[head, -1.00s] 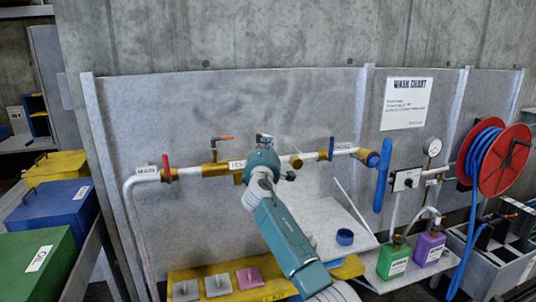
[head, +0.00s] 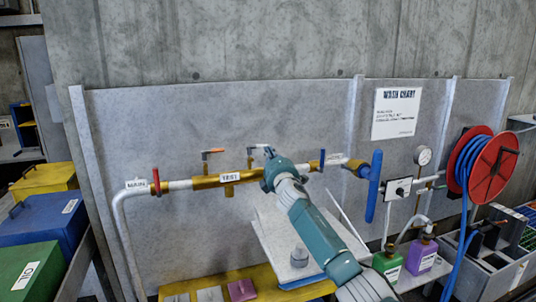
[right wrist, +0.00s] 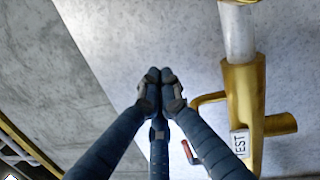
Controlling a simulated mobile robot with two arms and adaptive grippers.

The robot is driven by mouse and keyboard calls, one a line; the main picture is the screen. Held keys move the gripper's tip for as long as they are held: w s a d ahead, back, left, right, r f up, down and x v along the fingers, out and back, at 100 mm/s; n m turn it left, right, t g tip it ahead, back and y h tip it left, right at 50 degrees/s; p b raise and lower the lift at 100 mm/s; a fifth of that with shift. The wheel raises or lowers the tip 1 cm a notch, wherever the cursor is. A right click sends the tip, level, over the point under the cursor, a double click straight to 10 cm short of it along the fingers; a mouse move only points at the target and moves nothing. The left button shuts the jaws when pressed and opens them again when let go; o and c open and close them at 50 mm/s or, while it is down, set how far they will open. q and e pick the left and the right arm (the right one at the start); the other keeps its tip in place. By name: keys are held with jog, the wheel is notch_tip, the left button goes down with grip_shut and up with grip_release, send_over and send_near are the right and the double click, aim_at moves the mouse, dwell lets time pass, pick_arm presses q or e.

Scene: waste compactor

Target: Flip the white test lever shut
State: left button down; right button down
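A brass pipe block (head: 205,182) with a TEST label (head: 230,177) runs along the grey panel; the label also shows in the wrist view (right wrist: 239,144). A small pale lever (head: 256,147) stands on the block's top, just left of my right gripper; its exact angle is hard to tell. My right gripper (head: 269,153) is in front of the pipe's right part. In the wrist view its fingertips (right wrist: 160,76) are together beside the brass block, with nothing visible between them. Whether it touches the lever cannot be seen. My left gripper is not in view.
An orange-handled lever (head: 212,151) stands left of the pale one. A red lever (head: 156,181) is by the MAIN label and a blue lever (head: 322,160) is right of my gripper. A blue handle (head: 374,186) and a hose reel (head: 492,168) are further right.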

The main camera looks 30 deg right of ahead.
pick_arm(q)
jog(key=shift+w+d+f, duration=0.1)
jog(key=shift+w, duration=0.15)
pick_arm(e)
jog(key=shift+w, duration=0.4)
jog(key=shift+d, duration=0.15)
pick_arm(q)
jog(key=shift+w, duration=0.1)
